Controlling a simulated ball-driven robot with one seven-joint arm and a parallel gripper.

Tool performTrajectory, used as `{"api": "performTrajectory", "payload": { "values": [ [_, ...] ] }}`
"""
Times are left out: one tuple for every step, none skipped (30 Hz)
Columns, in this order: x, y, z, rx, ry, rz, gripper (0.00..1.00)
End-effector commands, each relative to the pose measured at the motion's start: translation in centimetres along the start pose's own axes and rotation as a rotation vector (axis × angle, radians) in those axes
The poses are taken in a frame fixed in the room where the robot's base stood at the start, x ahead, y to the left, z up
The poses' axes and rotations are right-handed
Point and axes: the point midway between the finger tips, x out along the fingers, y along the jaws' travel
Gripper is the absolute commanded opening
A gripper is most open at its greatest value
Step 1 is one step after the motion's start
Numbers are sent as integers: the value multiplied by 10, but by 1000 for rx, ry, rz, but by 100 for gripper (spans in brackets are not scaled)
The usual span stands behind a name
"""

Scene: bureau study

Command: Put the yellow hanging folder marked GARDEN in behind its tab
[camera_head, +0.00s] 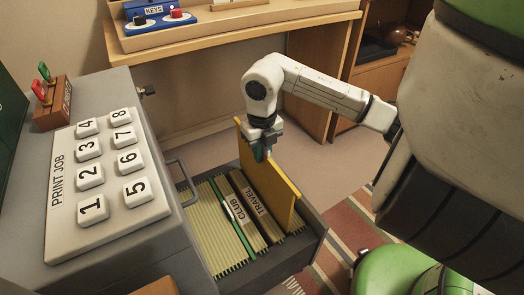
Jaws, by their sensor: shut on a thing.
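The yellow hanging folder (276,188) is upright at the right side of the open drawer (289,258), to the right of the TRAVEL tab (256,199). My gripper (262,153) is shut on the folder's upper edge. The folder's top stands well above the drawer, and its lower edge overlaps the drawer's right part. I cannot tell how deep it sits. No GARDEN marking is readable. The CLUB tab (237,209) is left of TRAVEL, and a thin green divider (233,222) is left of CLUB.
Rows of pale yellow files (211,227) fill the drawer's left part. The grey cabinet top holds a PRINT JOB panel (98,182) with numbered keys and a small rack (53,103). A wooden desk (230,35) stands behind, and a green seat (392,272) is at lower right.

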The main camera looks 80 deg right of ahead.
Motion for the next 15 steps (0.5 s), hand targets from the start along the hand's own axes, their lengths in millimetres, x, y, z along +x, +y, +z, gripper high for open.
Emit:
{"api": "performTrajectory", "payload": {
  "values": [
    [5, 0, 0, 0, 0, 0, 0],
    [7, 0, 0, 0, 0, 0, 0],
    [10, 0, 0, 0, 1, 0, 0],
    [12, 0, 0, 0, 1, 0, 0],
    [14, 0, 0, 0, 1, 0, 0],
    [17, 0, 0, 0, 1, 0, 0],
    [19, 0, 0, 0, 0, 0, 0],
    [21, 0, 0, 0, 0, 0, 0],
    [23, 0, 0, 0, 0, 0, 0],
    [25, 0, 0, 0, 0, 0, 0],
    [27, 0, 0, 0, 0, 0, 0],
    [29, 0, 0, 0, 0, 0, 0],
    [31, 0, 0, 0, 0, 0, 0],
    [33, 0, 0, 0, 0, 0, 0],
    [36, 0, 0, 0, 0, 0, 0]
  ]
}}
